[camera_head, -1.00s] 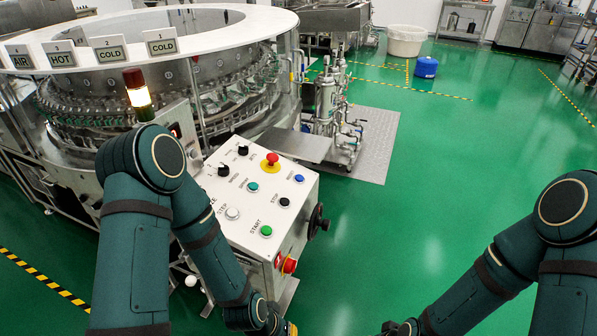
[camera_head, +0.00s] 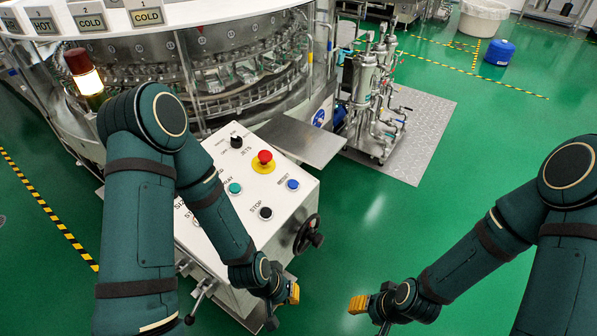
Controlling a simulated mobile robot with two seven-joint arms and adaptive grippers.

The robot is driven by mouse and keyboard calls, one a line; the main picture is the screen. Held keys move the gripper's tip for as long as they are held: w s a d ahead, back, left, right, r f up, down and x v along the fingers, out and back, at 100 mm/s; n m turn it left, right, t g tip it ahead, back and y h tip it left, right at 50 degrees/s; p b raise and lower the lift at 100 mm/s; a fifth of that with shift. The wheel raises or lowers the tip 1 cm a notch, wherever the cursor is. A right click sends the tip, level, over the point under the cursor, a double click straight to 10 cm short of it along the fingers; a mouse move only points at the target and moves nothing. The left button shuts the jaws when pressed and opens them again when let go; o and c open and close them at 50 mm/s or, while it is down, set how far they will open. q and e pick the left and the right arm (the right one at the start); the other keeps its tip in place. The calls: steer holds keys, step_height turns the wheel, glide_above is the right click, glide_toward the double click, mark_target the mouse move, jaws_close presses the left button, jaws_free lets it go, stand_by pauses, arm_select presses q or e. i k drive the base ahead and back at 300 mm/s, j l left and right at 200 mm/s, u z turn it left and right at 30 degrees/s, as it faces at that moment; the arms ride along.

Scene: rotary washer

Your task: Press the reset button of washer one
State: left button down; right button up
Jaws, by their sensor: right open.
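The blue reset button (camera_head: 292,184), labelled RESET, is on the right side of the white sloped control panel (camera_head: 262,213). The panel stands in front of the round rotary washer (camera_head: 215,75). My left gripper (camera_head: 293,292) is low, below and in front of the panel, apart from the button. Its finger opening cannot be made out. My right gripper (camera_head: 359,304) is open over the green floor, right of the panel and well below the button. My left arm hides the panel's left part. Nothing covers the reset button.
A red emergency stop (camera_head: 264,158) on a yellow base, a black stop button (camera_head: 265,213) and a teal button (camera_head: 235,188) are nearby. A black handwheel (camera_head: 308,234) sticks out from the panel's right side. Piping (camera_head: 374,100) stands behind.

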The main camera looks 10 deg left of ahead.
mark_target(292, 184)
steer(key=i+l+u, duration=0.3)
steer(key=i+l, duration=0.2)
steer(key=l, duration=0.25)
steer(key=i+l+u, duration=0.15)
steer(key=l, duration=0.25)
steer(key=i+l+u, duration=0.15)
steer(key=l, duration=0.3)
steer(key=i, duration=0.1)
